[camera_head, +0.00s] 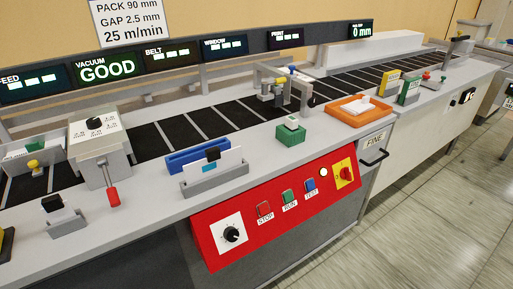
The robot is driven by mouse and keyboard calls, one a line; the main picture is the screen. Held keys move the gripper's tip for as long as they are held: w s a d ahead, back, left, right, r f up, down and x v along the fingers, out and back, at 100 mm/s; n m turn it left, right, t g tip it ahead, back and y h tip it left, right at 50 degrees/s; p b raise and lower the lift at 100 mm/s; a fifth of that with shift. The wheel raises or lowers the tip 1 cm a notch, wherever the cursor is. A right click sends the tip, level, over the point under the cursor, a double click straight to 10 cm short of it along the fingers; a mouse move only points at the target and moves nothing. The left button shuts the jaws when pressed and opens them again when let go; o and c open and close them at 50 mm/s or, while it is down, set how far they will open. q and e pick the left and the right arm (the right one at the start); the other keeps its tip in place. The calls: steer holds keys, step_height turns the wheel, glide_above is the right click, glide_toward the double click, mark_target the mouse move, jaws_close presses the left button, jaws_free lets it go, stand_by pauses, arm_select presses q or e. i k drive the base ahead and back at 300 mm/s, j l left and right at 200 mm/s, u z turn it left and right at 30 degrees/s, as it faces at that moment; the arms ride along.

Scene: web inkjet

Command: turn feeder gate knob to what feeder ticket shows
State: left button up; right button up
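A pale grey feeder block (115,163) stands at the left of the machine, over the near side of the belt. Its white top plate carries small dark marks and a small black knob (96,123); the marks and the knob's setting are too small to read. A red-handled lever (113,197) hangs at its front. A white ticket (132,22) on the back wall reads "PACK 90 mm", "GAP 2.5 mm", "25 m/min". Neither of my grippers is in view.
A red control panel (276,240) on the front has a black dial (232,234), several buttons and a red-yellow switch (344,173). A blue card holder (197,155), a green block (290,135) and an orange tray (342,114) stand on the ledge. Lit displays (107,67) line the back.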

mark_target(95, 123)
steer(key=k+u, duration=0.15)
steer(key=u, duration=1.25)
